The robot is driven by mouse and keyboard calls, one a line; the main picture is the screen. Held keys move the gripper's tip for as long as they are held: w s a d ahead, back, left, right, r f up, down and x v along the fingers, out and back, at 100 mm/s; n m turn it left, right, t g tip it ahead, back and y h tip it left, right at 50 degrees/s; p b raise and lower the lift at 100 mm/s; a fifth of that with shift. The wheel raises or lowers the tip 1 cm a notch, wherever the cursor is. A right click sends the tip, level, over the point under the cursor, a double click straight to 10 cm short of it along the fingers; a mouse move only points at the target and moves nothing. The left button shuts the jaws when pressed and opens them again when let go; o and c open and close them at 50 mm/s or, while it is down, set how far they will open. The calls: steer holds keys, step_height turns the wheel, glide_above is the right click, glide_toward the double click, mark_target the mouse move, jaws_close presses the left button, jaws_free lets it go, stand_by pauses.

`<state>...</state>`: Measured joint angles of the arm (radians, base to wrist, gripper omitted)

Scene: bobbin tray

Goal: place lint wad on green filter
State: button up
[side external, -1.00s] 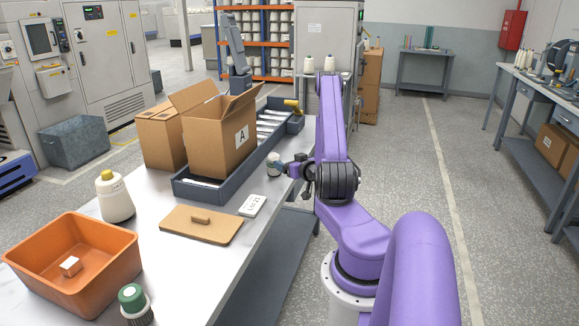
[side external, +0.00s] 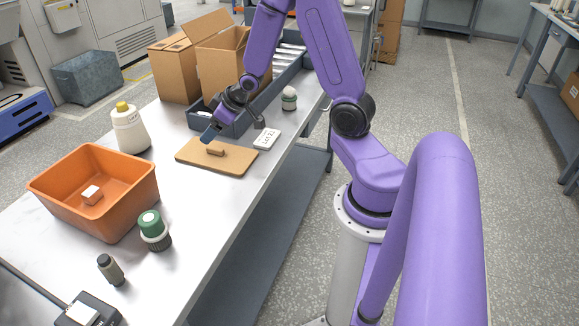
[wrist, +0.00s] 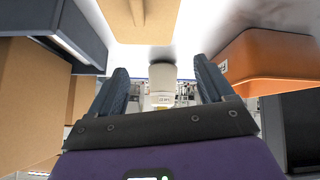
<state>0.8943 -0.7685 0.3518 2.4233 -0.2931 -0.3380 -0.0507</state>
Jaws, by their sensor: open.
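A squat ribbed cylinder with a green top (side external: 150,222) stands on the bench beside the orange bin; it looks like the green filter. A small grey-green cylinder with a whitish rounded top (side external: 289,98) stands near the bench's far right edge. I cannot tell whether that top is the lint wad. My gripper (side external: 207,137) is low over the tan board with a wooden handle (side external: 235,163), near the handle. In the wrist view my gripper (wrist: 162,80) is open, with nothing held between its fingers. The green-topped cylinder is not visible there.
The orange bin (side external: 52,187) holds a small pale block (side external: 91,193).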

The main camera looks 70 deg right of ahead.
steer(key=s+a+r+n+g+y, duration=0.1)
steer(key=s+a+n, duration=0.15)
steer(key=a, duration=0.35)
steer(key=s+a+r+n+g, duration=0.1)
steer(key=s+a+r, duration=0.15)
steer(key=a, duration=0.25)
steer(key=s+a+r+n+g, duration=0.1)
steer(key=s+a+n+g, duration=0.1)
steer(key=s, duration=0.6)
steer(key=s+a+r+n+g, duration=0.2)
steer(key=s+a, duration=0.1)
steer(key=s, duration=0.5)
steer(key=s+a+r+n+g, duration=0.1)
steer(key=s+a+n, duration=0.1)
steer(key=s, duration=0.6)
steer(key=shift+a+r+g+h, duration=0.25)
steer(key=shift+r+g+h, duration=0.05)
steer(key=shift+g+h, duration=0.1)
